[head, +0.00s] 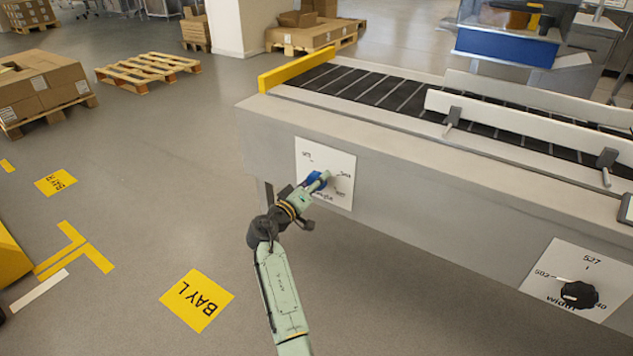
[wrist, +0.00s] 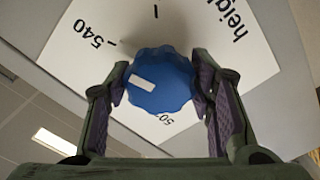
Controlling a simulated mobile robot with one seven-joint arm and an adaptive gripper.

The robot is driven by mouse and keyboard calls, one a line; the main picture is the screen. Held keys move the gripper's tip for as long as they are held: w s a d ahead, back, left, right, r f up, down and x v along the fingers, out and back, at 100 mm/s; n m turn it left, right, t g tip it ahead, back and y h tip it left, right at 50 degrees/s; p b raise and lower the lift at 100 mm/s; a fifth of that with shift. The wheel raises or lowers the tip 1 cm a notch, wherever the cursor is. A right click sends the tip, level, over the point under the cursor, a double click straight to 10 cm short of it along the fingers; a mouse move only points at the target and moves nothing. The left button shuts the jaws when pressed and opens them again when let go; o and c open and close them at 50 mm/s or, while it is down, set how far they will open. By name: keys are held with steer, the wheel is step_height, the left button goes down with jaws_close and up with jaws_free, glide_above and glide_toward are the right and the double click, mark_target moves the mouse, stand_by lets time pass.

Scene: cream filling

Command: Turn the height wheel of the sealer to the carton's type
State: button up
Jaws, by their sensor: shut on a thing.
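The blue height wheel (wrist: 172,95) sits on a white dial plate (wrist: 75,62) in the wrist view. The wheel's white pointer mark faces left, a little below the tick beside "540". Another number near the wheel's lower edge is partly hidden, and "height" is printed at upper right. My gripper (wrist: 162,78) is shut on the wheel, one finger on each side. In the head view the height wheel (head: 316,179) and my gripper (head: 317,184) are at the plate (head: 322,154) on the sealer's grey side (head: 420,195). My gripper covers part of the plate there.
The black width wheel (head: 579,295) is on its own plate at lower right. The sealer's roller belt (head: 375,90) runs along the top between rails. Cartons (head: 40,85) stand on a pallet at far left. An empty pallet (head: 148,68) lies behind.

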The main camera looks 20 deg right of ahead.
steer(key=n+p, duration=0.2)
steer(key=n, duration=0.4)
steer(key=shift+r, duration=0.1)
steer(key=n+p, duration=0.4)
steer(key=n, duration=0.2)
steer(key=shift+n, duration=0.4)
steer(key=n+p, duration=0.5)
steer(key=n, duration=0.1)
steer(key=shift+r, duration=0.1)
steer(key=n+p, duration=0.2)
steer(key=n, duration=0.2)
steer(key=shift+p, duration=0.35)
steer(key=shift+n+p, duration=0.5)
steer(key=shift+n, duration=0.4)
steer(key=shift+f, duration=0.2)
steer(key=o, duration=1.2)
steer(key=shift+c, duration=0.2)
